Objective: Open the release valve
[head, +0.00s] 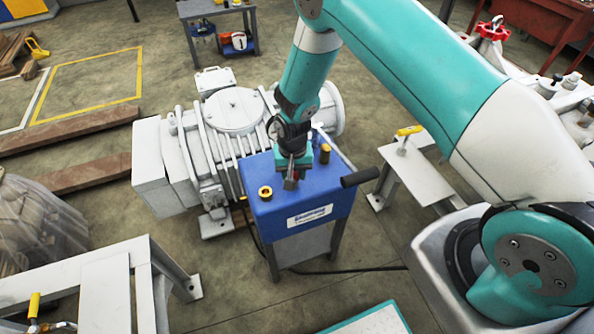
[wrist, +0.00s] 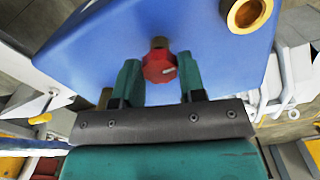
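A blue box-shaped tank (head: 307,193) stands on grey legs in the middle of the head view. A red valve knob (wrist: 160,67) with a white mark sits on a brass stem on its blue face. In the head view the red knob (head: 289,184) is partly hidden under my gripper (head: 294,170). In the wrist view the two teal fingers of my gripper (wrist: 160,72) lie on either side of the knob.
Brass fittings (head: 265,192) (head: 325,153) and a black handle (head: 360,177) are near the knob. A white pump (head: 235,110) stands behind the tank. A grey bench (head: 425,170) is to the right and a grey frame (head: 105,290) at lower left.

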